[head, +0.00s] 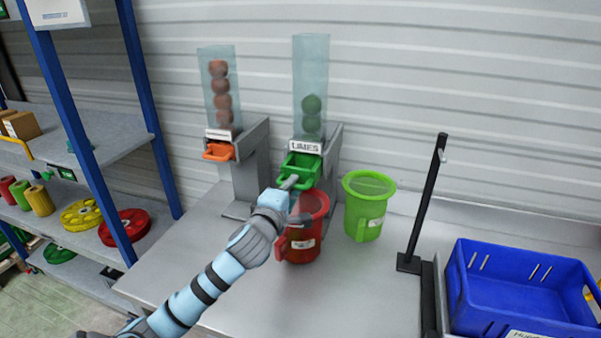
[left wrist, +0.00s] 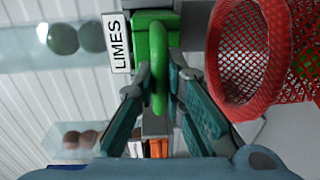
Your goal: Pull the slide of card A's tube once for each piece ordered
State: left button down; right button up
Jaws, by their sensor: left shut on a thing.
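The LIMES tube (head: 311,70) is clear and holds dark green balls, two of them visible. Its green slide (head: 300,167) is below the label. My left gripper (head: 290,188) is shut on the slide's green handle (left wrist: 158,60), which stands between its fingers in the left wrist view. A second clear tube (head: 208,95) to the left holds several orange-brown balls above an orange slide (head: 218,152); its label is too small to read. A red mesh basket (head: 300,243) stands below the lime slide, partly behind my gripper. My right gripper is not in view.
A green basket (head: 367,210) stands right of the red one. A black post (head: 423,200) and a blue crate (head: 525,300) are farther right. A shelf with coloured rolls and discs (head: 124,228) is at left. The counter (head: 180,270) is clear at front left.

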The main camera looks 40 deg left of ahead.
aim_at(299, 173)
pick_arm(q)
jog(key=shift+b+x, duration=0.5)
jog(key=shift+x, duration=2.65)
jog(key=c, duration=1.7)
grip_release()
jog(key=shift+o, duration=0.5)
jog(key=shift+w+a, duration=0.1)
jog(key=shift+a, duration=0.05)
jog(key=shift+r, duration=0.1)
